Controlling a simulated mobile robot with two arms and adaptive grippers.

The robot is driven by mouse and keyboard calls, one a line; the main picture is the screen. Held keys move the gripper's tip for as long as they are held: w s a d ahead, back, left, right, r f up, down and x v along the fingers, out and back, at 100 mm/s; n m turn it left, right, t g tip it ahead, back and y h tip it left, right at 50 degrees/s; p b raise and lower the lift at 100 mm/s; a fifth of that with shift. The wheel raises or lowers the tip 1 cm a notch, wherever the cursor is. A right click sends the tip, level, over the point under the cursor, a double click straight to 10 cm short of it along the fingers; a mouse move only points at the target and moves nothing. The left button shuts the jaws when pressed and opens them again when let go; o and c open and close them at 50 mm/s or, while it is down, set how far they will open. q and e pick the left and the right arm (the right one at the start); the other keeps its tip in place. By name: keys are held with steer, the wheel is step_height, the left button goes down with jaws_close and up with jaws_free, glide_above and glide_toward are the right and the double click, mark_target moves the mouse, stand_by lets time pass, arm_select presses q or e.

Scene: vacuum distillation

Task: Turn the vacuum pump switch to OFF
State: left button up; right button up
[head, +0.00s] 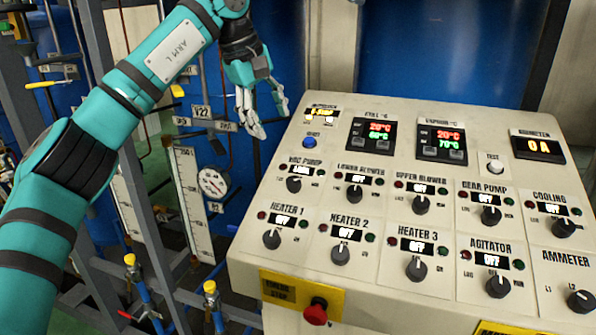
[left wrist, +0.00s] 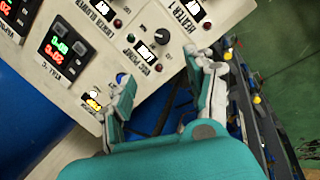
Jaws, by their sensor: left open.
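The vacuum pump switch (head: 294,184) is a black knob below the VAC PUMP label, at the left of the sloped control panel (head: 385,268). Its small display (head: 301,171) seems to read LOCAL, unlike the OFF displays around it. In the left wrist view, the knob (left wrist: 162,36) and its display (left wrist: 146,52) lie above the gap between my fingers. My left gripper (head: 263,112) is open and empty, above and left of the knob, apart from it. It also shows in the left wrist view (left wrist: 164,78). My right gripper is not in view.
The Heater 1 knob (head: 272,239) and lower blower knob (head: 354,194) are close neighbours. A blue button (head: 309,143) sits above the vacuum pump label. A red emergency stop (head: 316,311) is on the front edge. Pipes and a round gauge (head: 213,182) stand left of the panel.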

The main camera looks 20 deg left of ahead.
arm_select(q)
steer(key=s+f, duration=0.1)
steer(key=s, duration=0.1)
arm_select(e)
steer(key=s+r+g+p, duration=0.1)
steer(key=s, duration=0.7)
arm_select(q)
steer(key=p, duration=0.1)
glide_toward(292, 181)
step_height(292, 181, down, 2)
steer(key=x, duration=0.2)
steer(key=p+x, duration=0.1)
steer(key=x, duration=0.1)
steer(key=p+x, duration=0.1)
steer(key=x, duration=0.1)
steer(key=shift+w+d+r, duration=0.2)
steer(key=shift+w+d, duration=0.05)
steer(key=shift+w+f, duration=0.15)
steer(key=shift+f, duration=0.2)
steer(key=shift+w+d+f, duration=0.1)
steer(key=shift+w+f, duration=0.1)
steer(key=shift+f, duration=0.25)
steer(key=shift+s, duration=0.1)
steer(key=shift+c, duration=0.4)
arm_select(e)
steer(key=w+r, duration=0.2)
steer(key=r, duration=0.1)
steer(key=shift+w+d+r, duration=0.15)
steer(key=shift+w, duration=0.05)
